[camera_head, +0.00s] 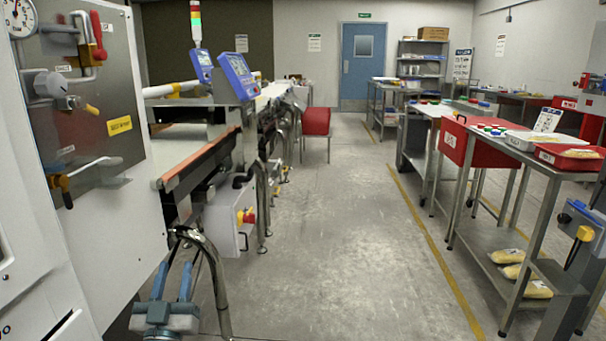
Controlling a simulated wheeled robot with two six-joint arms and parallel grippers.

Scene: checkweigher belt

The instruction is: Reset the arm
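My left gripper (175,268) is at the bottom left of the head view. Its two blue-grey fingers point up and away and stand apart, with nothing visible between them. It is close to a bent chrome tube (211,262) at the near end of the belt machine; I cannot tell whether they touch. My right gripper is not in view.
A white panel with a gauge (20,17) and levers stands at the near left. The belt machine (200,155) has a red-yellow stop button (246,216). Metal tables with a red bin (461,142) and a red tray (570,160) line the right. The aisle floor (330,230) is clear.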

